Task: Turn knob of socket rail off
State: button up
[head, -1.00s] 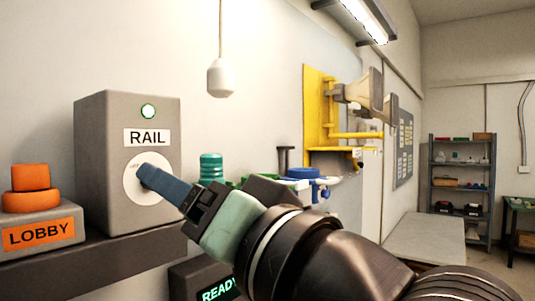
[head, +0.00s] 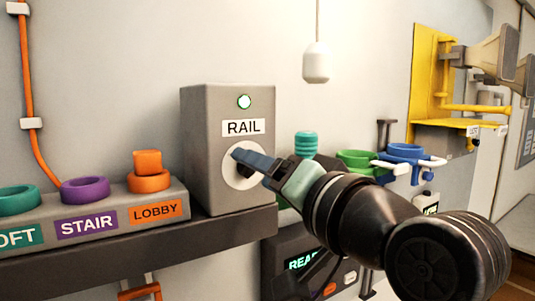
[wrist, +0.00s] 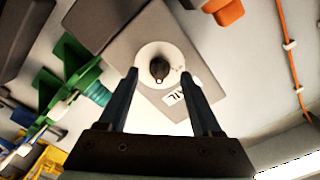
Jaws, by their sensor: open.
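The socket rail control is a grey box (head: 203,125) labelled RAIL with a lit green lamp (head: 244,102) on a dark shelf. Its round white dial (head: 232,175) carries a dark knob (head: 245,171), partly hidden by my fingers in the head view. In the wrist view the knob (wrist: 159,68) shows at the centre of the white dial (wrist: 160,50). My gripper (head: 238,154) is in front of the dial. In the wrist view my gripper (wrist: 160,75) is open, one blue finger on each side of the knob, with gaps visible between them.
Left of the box stands a grey block with teal, purple (head: 85,189) and orange (head: 148,181) rings, labelled LOFT, STAIR and LOBBY. Below the shelf is a dark unit (head: 285,265) reading READY. Green and blue (head: 405,153) holders and a yellow bracket (head: 427,90) are to the right.

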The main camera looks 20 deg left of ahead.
jog(key=shift+w+a, duration=0.45)
jog(key=shift+a, duration=0.05)
grip_shut()
